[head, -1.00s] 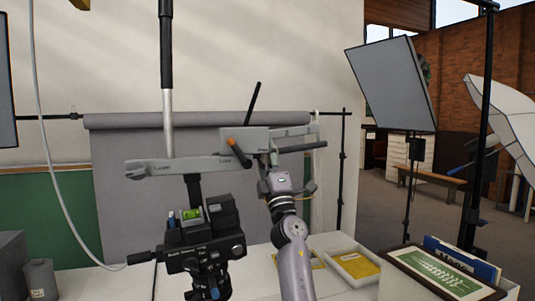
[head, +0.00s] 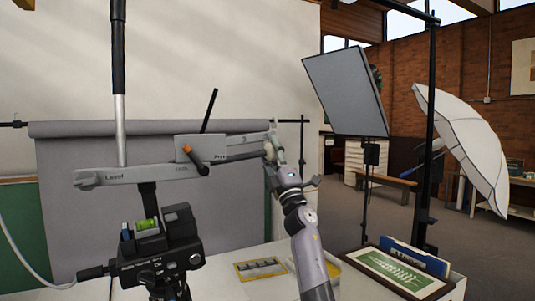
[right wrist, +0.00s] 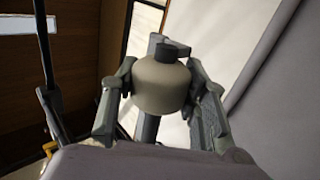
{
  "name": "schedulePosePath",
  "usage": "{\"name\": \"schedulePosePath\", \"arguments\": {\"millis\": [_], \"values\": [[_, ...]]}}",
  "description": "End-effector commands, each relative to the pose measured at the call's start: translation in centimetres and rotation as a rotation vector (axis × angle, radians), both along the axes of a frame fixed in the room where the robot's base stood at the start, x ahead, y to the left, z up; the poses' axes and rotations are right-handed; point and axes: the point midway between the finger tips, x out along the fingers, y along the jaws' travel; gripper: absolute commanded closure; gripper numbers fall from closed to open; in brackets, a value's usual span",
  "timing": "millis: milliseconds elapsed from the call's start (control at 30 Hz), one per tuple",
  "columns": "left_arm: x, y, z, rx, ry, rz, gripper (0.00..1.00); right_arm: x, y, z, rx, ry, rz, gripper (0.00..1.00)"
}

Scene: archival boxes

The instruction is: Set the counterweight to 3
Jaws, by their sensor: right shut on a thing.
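A grey horizontal arm (head: 118,175) with markings sits on a black tripod head (head: 158,255). My right gripper (head: 272,148) is at the right end of that bar. In the right wrist view its two fingers (right wrist: 163,95) are shut around a beige rounded weight (right wrist: 160,87) with a dark knob on top. In the head view the fingers largely hide the weight. My left gripper is not in view.
A yellow-edged card (head: 260,269) lies on the white table. A framed green picture (head: 403,272) is at the lower right. A softbox (head: 347,92), a white umbrella (head: 460,150) and a black stand (head: 427,120) stand to the right. A grey backdrop (head: 85,215) hangs behind.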

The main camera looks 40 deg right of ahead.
Motion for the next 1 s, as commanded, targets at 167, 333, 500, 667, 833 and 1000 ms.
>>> {"name": "schedulePosePath", "arguments": {"millis": [167,333,500,667,833,1000], "values": [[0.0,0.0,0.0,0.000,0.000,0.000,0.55,-0.1,-0.1,0.1,0.004,-0.003,-0.001,0.52],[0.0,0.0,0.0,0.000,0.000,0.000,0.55,-0.1,-0.1,0.1,0.002,-0.003,0.000,0.40],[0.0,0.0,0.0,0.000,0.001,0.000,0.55,0.0,0.0,0.1,0.001,-0.001,0.000,0.38],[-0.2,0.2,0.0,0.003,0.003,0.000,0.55,-0.1,0.0,0.0,0.001,-0.001,0.000,0.38],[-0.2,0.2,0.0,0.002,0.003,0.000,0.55,-0.7,0.1,-0.8,0.000,0.001,-0.002,0.38],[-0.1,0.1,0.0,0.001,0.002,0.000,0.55,-2.4,0.7,-2.6,-0.002,0.002,-0.001,0.38]]}}
